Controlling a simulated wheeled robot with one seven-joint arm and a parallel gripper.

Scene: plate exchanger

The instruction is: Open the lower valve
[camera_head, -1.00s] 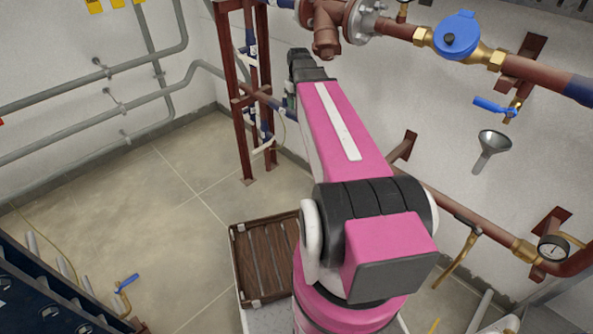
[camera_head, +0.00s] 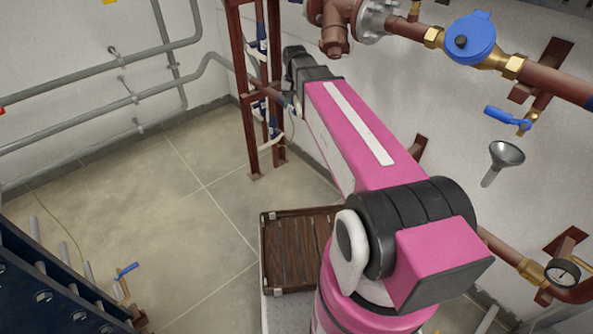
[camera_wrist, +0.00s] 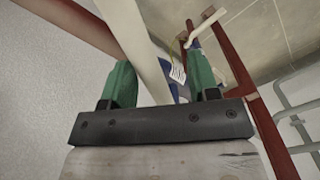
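My gripper (camera_wrist: 161,88) has two green fingers, seen spread apart in the wrist view with no object clearly clamped between them. A pale bar or pipe (camera_wrist: 137,40) and a blue part (camera_wrist: 170,82) with a white tag (camera_wrist: 178,72) appear in the gap; I cannot tell whether they touch the fingers. In the head view my arm hides the fingers, near the red-brown rack (camera_head: 246,110). A valve with a blue lever (camera_head: 507,117) is on the right wall pipework. Another blue lever (camera_head: 126,270) is low at left. I cannot tell which is the lower valve.
A red-brown post (camera_wrist: 236,70) stands close to the right finger. Dark plates (camera_head: 40,285) stand at left. The floor (camera_head: 205,215) between is clear.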

